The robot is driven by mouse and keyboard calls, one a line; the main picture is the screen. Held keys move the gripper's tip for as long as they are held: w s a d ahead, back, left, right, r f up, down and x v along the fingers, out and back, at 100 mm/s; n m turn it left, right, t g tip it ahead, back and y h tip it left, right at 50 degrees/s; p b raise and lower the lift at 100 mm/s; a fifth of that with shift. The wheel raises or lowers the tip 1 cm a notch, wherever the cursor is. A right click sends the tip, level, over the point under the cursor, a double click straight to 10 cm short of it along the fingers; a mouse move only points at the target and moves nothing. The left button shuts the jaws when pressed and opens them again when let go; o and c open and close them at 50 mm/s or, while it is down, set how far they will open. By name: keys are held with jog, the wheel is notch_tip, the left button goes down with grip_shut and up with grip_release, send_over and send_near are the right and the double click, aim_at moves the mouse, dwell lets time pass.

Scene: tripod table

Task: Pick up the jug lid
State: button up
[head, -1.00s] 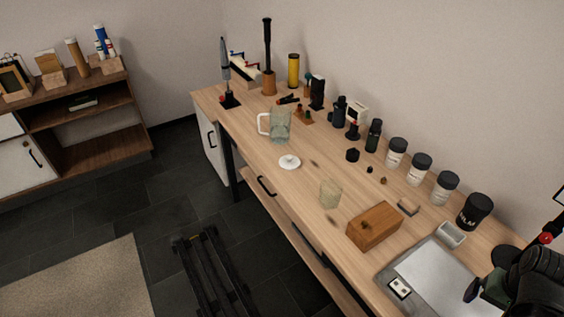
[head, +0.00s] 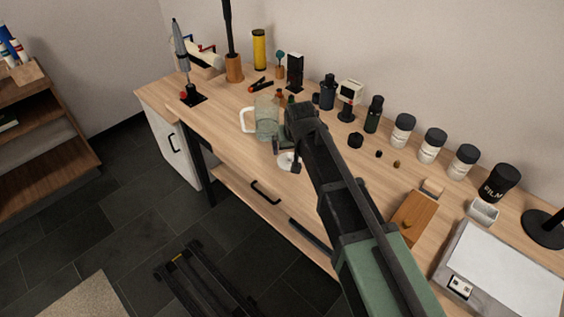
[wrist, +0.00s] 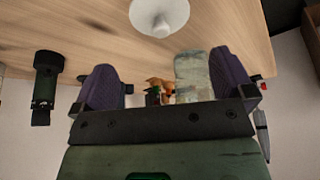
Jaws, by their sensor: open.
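The white round jug lid (head: 287,163) lies on the wooden table, partly hidden by my arm in the head view. In the wrist view the lid (wrist: 160,14) shows whole, with its knob, at the top centre, beyond the fingertips. My gripper (wrist: 165,82) is open and empty, its two dark fingers spread apart. In the head view it is over the table near the lid, its fingers mostly hidden. The clear glass jug (head: 266,120) with a white handle stands upright just behind the lid; in the wrist view the jug (wrist: 193,72) shows beside the right finger.
A wooden box (head: 414,213) is partly behind my arm. Dark bottles, small black pieces and several black-capped jars (head: 432,146) line the wall side. A grey tray (head: 505,275) lies at the right. The table (head: 232,150) is clear left of the lid.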

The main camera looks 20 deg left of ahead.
aim_at(290, 156)
jog(key=b+x, duration=0.7)
jog(key=x, duration=0.3)
jog(key=shift+b, duration=0.3)
jog(key=shift+s+r, duration=0.1)
jog(key=shift+r, duration=0.2)
jog(key=c, duration=0.7)
